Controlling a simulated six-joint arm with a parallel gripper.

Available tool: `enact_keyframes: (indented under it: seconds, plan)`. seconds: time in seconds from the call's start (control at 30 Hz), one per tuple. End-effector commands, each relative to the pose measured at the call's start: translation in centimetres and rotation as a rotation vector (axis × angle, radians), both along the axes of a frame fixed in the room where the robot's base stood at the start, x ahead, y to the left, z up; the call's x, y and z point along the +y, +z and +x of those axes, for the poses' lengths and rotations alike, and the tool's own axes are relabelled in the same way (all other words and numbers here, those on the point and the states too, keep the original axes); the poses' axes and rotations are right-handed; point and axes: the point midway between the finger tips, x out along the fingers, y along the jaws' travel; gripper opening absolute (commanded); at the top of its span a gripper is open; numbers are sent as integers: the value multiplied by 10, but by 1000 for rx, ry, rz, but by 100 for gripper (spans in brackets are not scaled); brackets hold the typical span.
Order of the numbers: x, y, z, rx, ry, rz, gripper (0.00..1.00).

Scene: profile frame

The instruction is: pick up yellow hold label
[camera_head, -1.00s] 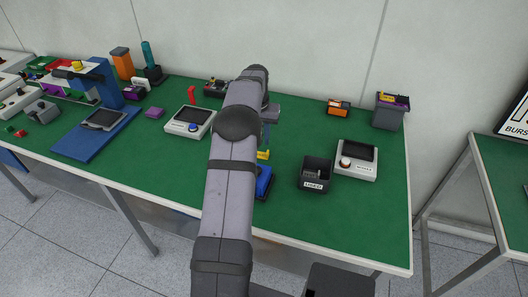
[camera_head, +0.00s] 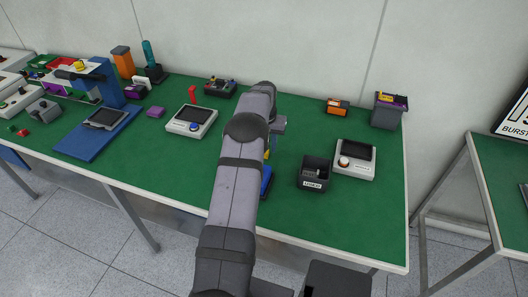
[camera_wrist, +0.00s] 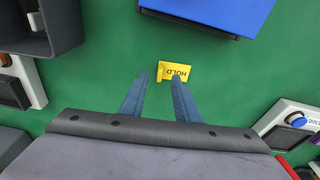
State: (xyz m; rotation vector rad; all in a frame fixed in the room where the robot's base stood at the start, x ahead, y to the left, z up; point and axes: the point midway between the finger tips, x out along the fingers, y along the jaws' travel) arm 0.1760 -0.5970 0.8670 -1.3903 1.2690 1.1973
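The yellow hold label (camera_wrist: 179,71) lies on the green mat in the wrist view, with HOLD printed upside down and a folded tab at its left. In the head view only a sliver of yellow (camera_head: 267,154) shows beside my arm. My gripper (camera_wrist: 159,79) is open and empty, its two fingers pointing at the label. The label sits just beyond the fingertips and to the right of their middle; the right fingertip overlaps its lower edge in the picture. I cannot tell the height gap. The fingers are hidden behind my arm in the head view.
A blue block or tray (camera_wrist: 215,12) lies just beyond the label. A dark open bin (camera_head: 314,174) and a white device with a screen (camera_head: 355,160) stand to the right. Another white device (camera_head: 192,121) stands left. The green mat around the label is clear.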

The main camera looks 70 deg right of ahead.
Motion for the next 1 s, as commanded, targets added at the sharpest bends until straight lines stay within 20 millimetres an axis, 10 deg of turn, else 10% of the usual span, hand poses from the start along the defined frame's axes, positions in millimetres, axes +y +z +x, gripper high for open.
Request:
enact_keyframes:
  seconds: [0.5,0.63,1.0]
  plan:
    - [-3,-22,0,0,0,-1,29]
    - [-3,-22,0,0,0,-1,0]
    - [-4,-21,0,0,0,-1,0]
